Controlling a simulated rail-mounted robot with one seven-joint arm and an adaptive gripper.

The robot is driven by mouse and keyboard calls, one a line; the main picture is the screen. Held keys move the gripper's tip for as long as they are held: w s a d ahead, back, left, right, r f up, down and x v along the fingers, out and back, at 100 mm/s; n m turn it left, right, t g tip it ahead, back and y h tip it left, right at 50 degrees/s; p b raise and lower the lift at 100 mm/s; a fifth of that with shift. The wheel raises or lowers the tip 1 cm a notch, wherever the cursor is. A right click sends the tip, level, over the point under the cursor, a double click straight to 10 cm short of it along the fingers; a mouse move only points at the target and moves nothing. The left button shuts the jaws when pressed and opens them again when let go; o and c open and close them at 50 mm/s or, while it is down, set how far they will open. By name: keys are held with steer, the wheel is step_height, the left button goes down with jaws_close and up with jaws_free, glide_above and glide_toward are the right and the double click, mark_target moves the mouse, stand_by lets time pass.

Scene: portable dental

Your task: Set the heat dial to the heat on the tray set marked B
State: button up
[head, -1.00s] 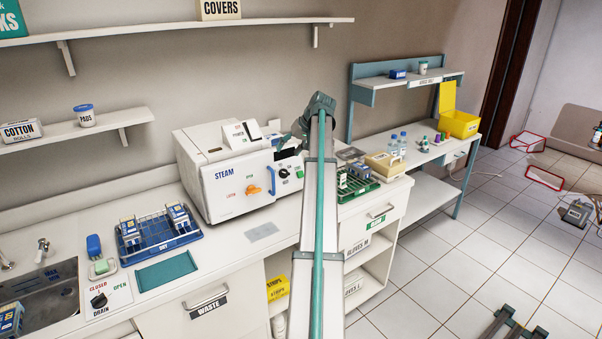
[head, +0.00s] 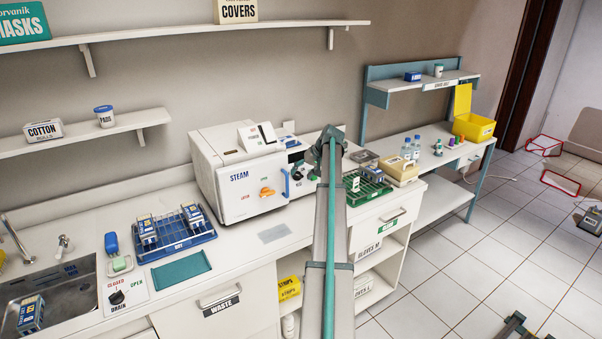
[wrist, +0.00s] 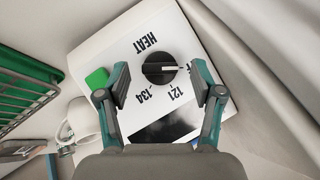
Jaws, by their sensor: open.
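The heat dial (wrist: 158,68) is a round black knob on a white panel. In the wrist view its white pointer points right, at a mark partly hidden by a finger; 121 and 134 are printed below it. My gripper (wrist: 160,82) is open, with one fingertip on each side of the knob; I cannot tell whether they touch it. In the head view the dial panel is on the right of the white steam unit (head: 235,190), partly behind my arm. Boxed sets stand in the blue rack (head: 180,244), but I cannot read a B on any.
A green rack (head: 365,195) with small items stands right of my arm, beside a tan box (head: 401,172). A green button (wrist: 97,78) is near the left finger. Another boxed set (head: 31,314) is in the sink. A teal mat (head: 181,269) lies on the counter.

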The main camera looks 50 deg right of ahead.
steer(key=shift+w+f, duration=0.35)
steer(key=shift+f, duration=0.2)
steer(key=c, duration=1.1)
steer(key=shift+c, duration=0.2)
steer(key=m+t+y, duration=0.1)
steer(key=m, duration=0.1)
steer(key=m+t+y+b, duration=0.1)
steer(key=m, duration=0.1)
steer(key=shift+s+f+b, duration=0.15)
steer(key=shift+f+b, duration=0.05)
steer(key=shift+b, duration=0.1)
steer(key=m+t+b, duration=0.1)
steer(key=m+t, duration=0.2)
steer(key=m, duration=0.2)
steer(key=shift+y, duration=0.4)
steer(key=shift+m+t, duration=0.3)
steer(key=shift+m, duration=0.1)
